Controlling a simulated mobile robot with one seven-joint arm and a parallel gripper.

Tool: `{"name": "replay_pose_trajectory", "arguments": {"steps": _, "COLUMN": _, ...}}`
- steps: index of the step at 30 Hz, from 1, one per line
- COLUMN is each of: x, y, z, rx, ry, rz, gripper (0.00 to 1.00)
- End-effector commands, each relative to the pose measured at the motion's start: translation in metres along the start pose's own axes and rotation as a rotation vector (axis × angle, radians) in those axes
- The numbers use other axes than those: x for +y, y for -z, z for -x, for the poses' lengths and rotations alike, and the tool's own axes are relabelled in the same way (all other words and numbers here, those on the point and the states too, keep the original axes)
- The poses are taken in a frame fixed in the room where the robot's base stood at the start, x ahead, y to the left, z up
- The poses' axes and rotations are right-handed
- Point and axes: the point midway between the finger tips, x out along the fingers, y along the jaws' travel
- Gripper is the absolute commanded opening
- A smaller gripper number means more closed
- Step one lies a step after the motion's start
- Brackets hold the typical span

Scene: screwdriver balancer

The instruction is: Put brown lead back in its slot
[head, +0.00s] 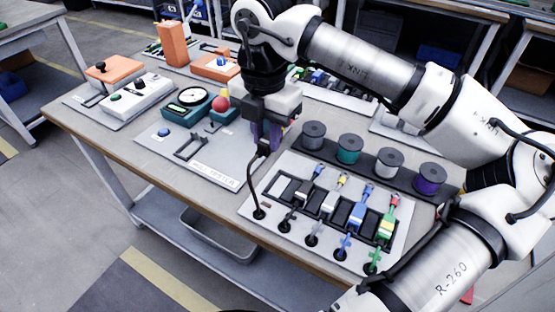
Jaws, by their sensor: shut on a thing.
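My gripper (266,143) points down over the left edge of the lead panel (255,188). It is shut on the upper end of a dark lead, taken as the brown lead (261,172); its held end is mostly hidden by the fingers. The lead's cable hangs down to a round socket at the panel's front left corner. The leftmost slot (282,186) looks empty, below and right of my gripper.
Several spools, including a grey one (313,134) and a purple one (429,177), stand behind the panel. My arm covers the table's right side.

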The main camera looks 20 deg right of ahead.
Motion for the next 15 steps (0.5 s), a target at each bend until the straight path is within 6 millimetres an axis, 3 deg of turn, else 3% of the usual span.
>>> {"name": "replay_pose_trajectory", "arguments": {"steps": 1, "x": -0.005, "y": -0.003, "z": -0.02, "rx": -0.002, "ry": 0.001, "rz": 0.003, "gripper": 0.01}}
{"name": "replay_pose_trajectory", "arguments": {"steps": 3, "x": -0.01, "y": -0.006, "z": -0.03, "rx": -0.001, "ry": 0.002, "rz": 0.011, "gripper": 0.01}}
{"name": "replay_pose_trajectory", "arguments": {"steps": 15, "x": -0.016, "y": -0.01, "z": -0.05, "rx": 0.001, "ry": -0.001, "rz": 0.026, "gripper": 0.01}}
